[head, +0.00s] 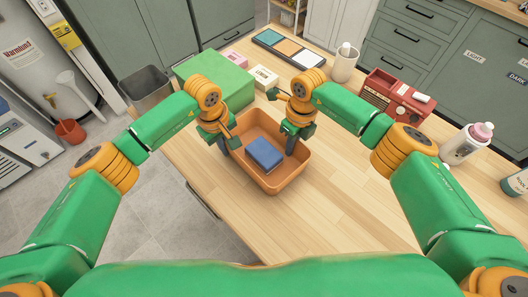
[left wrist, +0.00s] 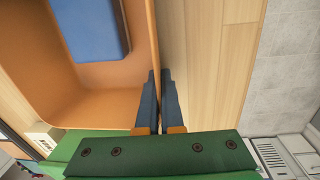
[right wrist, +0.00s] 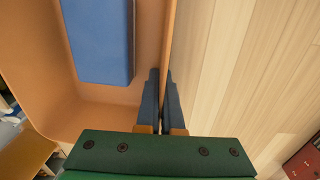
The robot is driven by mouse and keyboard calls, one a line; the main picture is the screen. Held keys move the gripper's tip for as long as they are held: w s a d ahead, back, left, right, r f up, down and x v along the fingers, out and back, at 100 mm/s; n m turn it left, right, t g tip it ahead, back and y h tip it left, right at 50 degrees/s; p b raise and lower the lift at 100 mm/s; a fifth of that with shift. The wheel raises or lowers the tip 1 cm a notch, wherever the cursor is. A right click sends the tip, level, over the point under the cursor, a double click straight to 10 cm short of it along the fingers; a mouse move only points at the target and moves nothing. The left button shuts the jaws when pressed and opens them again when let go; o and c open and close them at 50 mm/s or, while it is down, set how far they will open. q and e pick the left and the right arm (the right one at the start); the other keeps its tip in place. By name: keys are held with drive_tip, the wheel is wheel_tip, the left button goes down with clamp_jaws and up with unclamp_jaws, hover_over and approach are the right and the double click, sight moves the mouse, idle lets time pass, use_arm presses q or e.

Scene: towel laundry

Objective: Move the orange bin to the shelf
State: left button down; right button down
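The orange bin (head: 276,186) sits on the wooden table, with a folded blue towel (head: 264,153) lying inside it. My left gripper (head: 228,150) is at the bin's left wall; in the left wrist view its dark fingers (left wrist: 160,100) are closed together with the thin wall (left wrist: 152,45) between them. My right gripper (head: 294,143) is at the opposite wall; in the right wrist view its fingers (right wrist: 161,100) are closed on that wall (right wrist: 168,45). The fingertips are partly hidden by the walls. A small shelf rack (head: 289,17) shows partly at the top of the head view.
Behind the bin are a green box (head: 214,76), a small white box (head: 262,77) and a tray of coloured squares (head: 288,47). A red box (head: 394,96) and bottles (head: 466,142) stand at right. A grey trash bin (head: 146,88) stands left of the table. The front tabletop is clear.

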idle(0.5)
